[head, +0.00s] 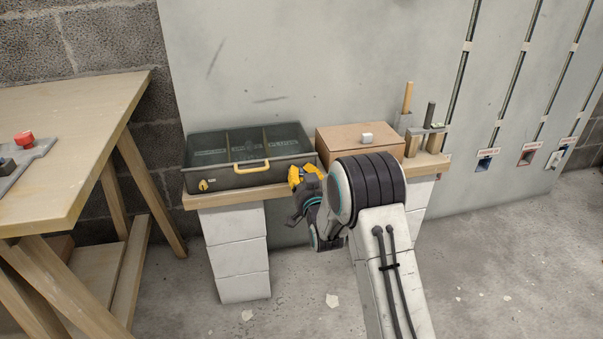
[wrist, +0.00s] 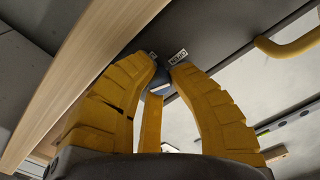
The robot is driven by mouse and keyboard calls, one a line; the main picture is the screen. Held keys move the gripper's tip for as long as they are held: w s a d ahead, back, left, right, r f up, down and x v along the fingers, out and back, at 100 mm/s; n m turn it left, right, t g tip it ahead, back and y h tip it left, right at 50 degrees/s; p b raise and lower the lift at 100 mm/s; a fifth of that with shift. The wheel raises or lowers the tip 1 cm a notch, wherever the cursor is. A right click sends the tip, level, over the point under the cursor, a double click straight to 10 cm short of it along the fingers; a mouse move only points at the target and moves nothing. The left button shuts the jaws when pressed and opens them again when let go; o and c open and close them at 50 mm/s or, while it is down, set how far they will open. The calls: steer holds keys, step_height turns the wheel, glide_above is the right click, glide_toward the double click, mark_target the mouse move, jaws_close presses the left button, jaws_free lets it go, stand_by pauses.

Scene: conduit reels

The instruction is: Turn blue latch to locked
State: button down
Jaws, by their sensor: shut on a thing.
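My gripper (head: 303,176) is at the right front corner of the dark grey case (head: 262,179). Small pale labels (wrist: 179,56) sit beside the fingertips. In the head view the gripper hides the latch. A yellow latch (head: 204,185) is at the case's left front.
The case has a yellow handle (head: 251,166) left of my gripper and stands on a wooden shelf (head: 232,197) on white blocks. A cardboard box (head: 340,138) and a tool holder (head: 426,139) stand to the right. A wooden workbench (head: 75,120) is at the left.

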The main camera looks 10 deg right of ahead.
steer(key=m, duration=0.7)
steer(key=shift+r, duration=0.25)
steer(key=m, duration=0.4)
steer(key=shift+d+m, duration=0.1)
steer(key=shift+m, duration=2)
steer(key=shift+f, duration=0.1)
steer(key=c, duration=1.4)
jaws_free()
steer(key=shift+d+f, duration=0.1)
